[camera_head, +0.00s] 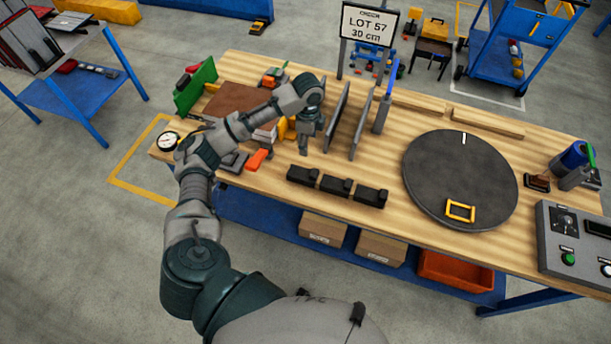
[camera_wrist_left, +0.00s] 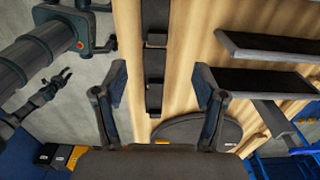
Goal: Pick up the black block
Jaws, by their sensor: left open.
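Three black blocks lie in a row near the table's front edge in the head view: a left one (camera_head: 302,175), a middle one (camera_head: 336,186) and a right one (camera_head: 370,196). My left gripper (camera_head: 304,146) points down just behind the left block, its fingers small and partly blended with the background. In the left wrist view its two fingers (camera_wrist_left: 160,88) stand wide apart with nothing between them. The row of black blocks (camera_wrist_left: 154,62) runs beyond and between the fingers there, apart from them.
Two upright grey panels (camera_head: 348,122) stand right of my gripper. A round dark turntable (camera_head: 450,170) with a yellow frame (camera_head: 460,211) lies farther right. A brown board (camera_head: 236,98) and a green piece (camera_head: 196,88) are at the left. Bare wood surrounds the blocks.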

